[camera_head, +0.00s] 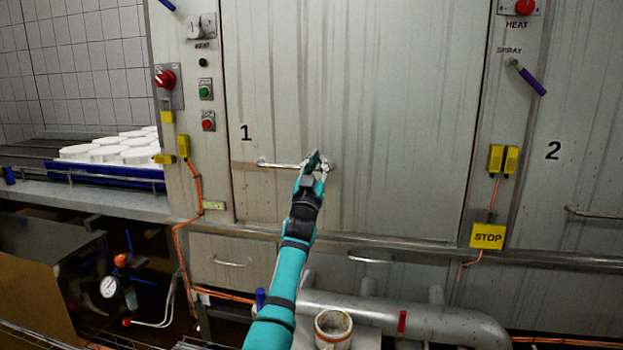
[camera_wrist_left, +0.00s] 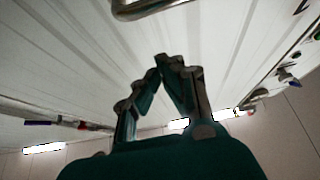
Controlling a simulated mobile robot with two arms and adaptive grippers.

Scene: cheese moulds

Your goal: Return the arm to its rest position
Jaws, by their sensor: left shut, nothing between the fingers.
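My left arm reaches up from the bottom of the head view, and its gripper (camera_head: 317,158) is in front of the metal door marked 1 (camera_head: 345,80). The gripper overlaps the right part of the door's horizontal handle (camera_head: 278,165) in this view. In the left wrist view, the fingers (camera_wrist_left: 168,64) come together at their tips with nothing between them. The handle (camera_wrist_left: 150,10) shows there beyond the tips, apart from them. My right gripper is not in view.
White moulds (camera_head: 108,153) sit on a conveyor behind a blue rail at left. Switch boxes and red knobs (camera_head: 165,79) line the door post. Pipes (camera_head: 420,318) and an open pot (camera_head: 333,325) are below. A yellow STOP sign (camera_head: 488,235) hangs right.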

